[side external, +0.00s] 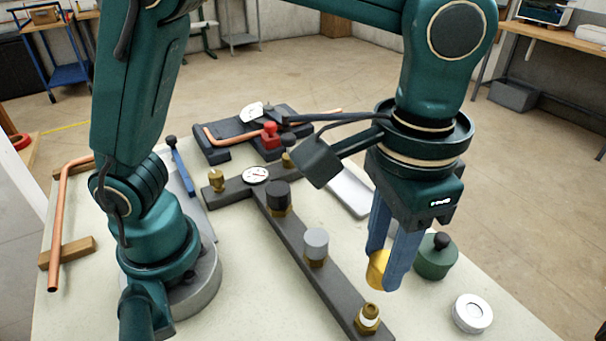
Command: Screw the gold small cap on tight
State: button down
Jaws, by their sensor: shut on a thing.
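The gold cap (377,269) is between the blue fingers of my gripper (386,267), which is shut on it. The cap is held in the air, and one finger partly hides it. Below and a little to the left stands an uncapped brass fitting (368,316) with a whitish top, at the near end of the dark bar (318,281). The cap and this fitting are apart. A grey cap (315,239) and a black cap (278,193) sit on the other brass fittings along the bar.
A green lidded pot (436,259) and a white round tin (471,313) stand right of my gripper. A white tray (350,192) lies behind it. A gauge (256,175) and red valve (270,134) are farther back. A copper pipe (61,220) is at left.

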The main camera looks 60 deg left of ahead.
jog(key=shift+s+d+f, duration=0.2)
jog(key=shift+s+d, duration=0.05)
jog(key=shift+d, duration=0.05)
send_over(369, 309)
jog(key=shift+f, duration=2.05)
jog(key=shift+f, duration=1.05)
jog(key=shift+c, duration=2.1)
grip_release()
jog(key=shift+r, duration=2.55)
